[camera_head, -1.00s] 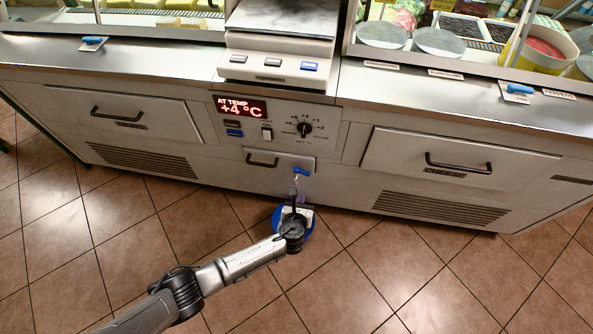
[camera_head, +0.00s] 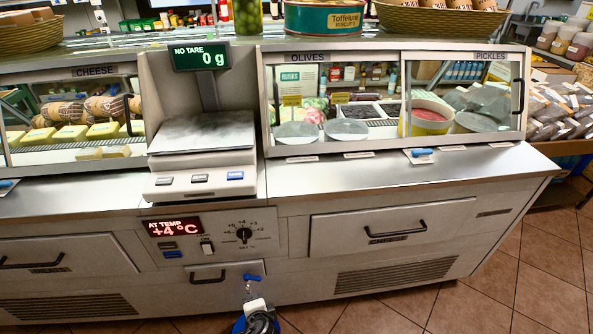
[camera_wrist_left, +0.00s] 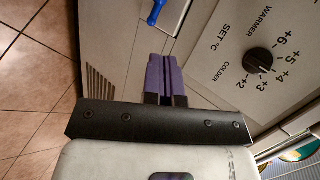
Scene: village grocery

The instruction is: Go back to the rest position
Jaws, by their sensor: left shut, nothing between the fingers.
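My left gripper (camera_wrist_left: 165,78) has its purple fingers shut with nothing between them. In the wrist view they are in front of the counter's light front, left of the temperature dial (camera_wrist_left: 258,62). In the head view only part of my left gripper (camera_head: 255,305) shows at the bottom edge, just below the blue key (camera_head: 251,277) of the small drawer (camera_head: 215,274). The blue key also shows in the wrist view (camera_wrist_left: 156,12), beyond the fingertips and apart from them. The rest of the left arm is out of the head view. My right gripper is not in view.
The counter front (camera_head: 60,265) has drawers with protruding handles. On top are a scale (camera_head: 200,150) reading 0 g, a cheese case (camera_head: 85,115) and an olives and pickles case (camera_head: 395,95). Open tiled floor (camera_head: 545,270) lies at the right.

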